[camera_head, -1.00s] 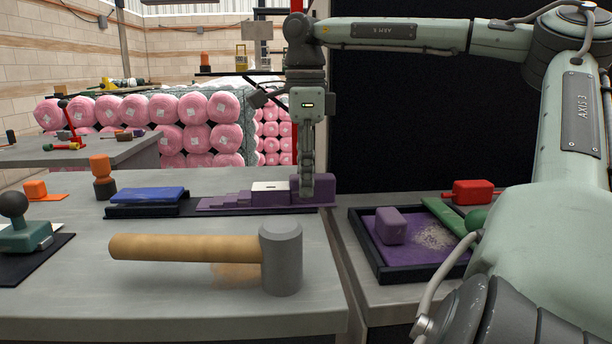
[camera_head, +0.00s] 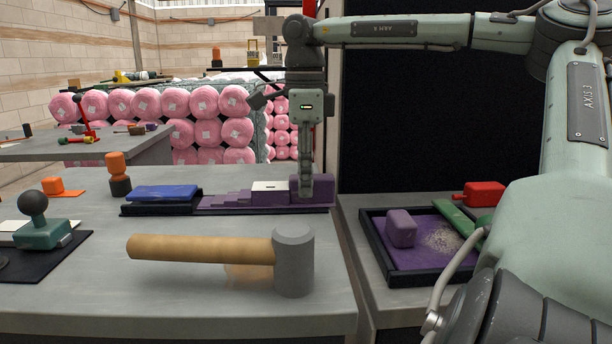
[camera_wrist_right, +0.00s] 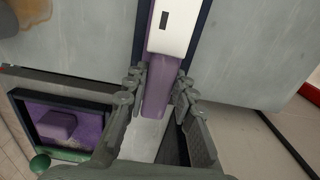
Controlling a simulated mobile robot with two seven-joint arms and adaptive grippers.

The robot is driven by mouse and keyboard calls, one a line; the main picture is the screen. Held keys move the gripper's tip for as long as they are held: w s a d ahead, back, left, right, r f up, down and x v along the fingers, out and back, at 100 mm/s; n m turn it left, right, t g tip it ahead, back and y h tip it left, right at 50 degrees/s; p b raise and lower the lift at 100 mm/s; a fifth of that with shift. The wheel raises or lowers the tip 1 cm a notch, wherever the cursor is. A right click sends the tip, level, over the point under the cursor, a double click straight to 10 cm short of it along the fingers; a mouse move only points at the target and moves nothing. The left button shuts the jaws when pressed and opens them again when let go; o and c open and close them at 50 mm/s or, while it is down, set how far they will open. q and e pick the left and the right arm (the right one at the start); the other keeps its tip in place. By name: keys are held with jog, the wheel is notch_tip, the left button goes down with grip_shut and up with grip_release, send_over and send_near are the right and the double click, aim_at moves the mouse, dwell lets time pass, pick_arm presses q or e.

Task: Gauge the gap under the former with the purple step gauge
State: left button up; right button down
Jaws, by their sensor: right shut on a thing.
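The purple step gauge (camera_head: 244,199) lies level along the back of the grey bench in the head view, its steps falling to the left. My right gripper (camera_head: 305,190) is shut on the purple block at its right end. In the right wrist view that purple end (camera_wrist_right: 160,88) sits between both fingers, below a white plate with a dark slot. The blue block (camera_head: 163,192), apparently the former, rests on a black base (camera_head: 150,209) at the gauge's left. The gauge's thin tip meets the base's right end; whether it is under the blue block cannot be told. My left gripper is not in view.
A wooden-handled mallet (camera_head: 205,249) lies in front of the gauge. An orange-topped peg (camera_head: 117,175) and a green knobbed tool (camera_head: 40,232) stand at left. A black-rimmed tray (camera_head: 393,268) with a purple block is at right. Bare bench separates mallet and gauge.

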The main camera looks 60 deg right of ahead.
aim_at(263, 185)
jog(key=shift+w, duration=0.1)
jog(key=shift+w+a, duration=0.4)
jog(key=shift+w, duration=0.1)
jog(key=shift+w+a+p, duration=0.25)
jog(key=shift+p, duration=0.05)
jog(key=shift+w+a, duration=0.1)
jog(key=shift+w, duration=0.05)
dwell(0.4)
jog(key=shift+w+a, duration=0.6)
jog(key=shift+w, duration=0.15)
jog(key=shift+w+a, duration=0.15)
dwell(0.3)
jog(key=shift+w+a, duration=0.5)
jog(key=shift+w, duration=0.1)
jog(key=shift+w+a, duration=0.25)
jog(key=shift+w, duration=0.1)
dwell(0.3)
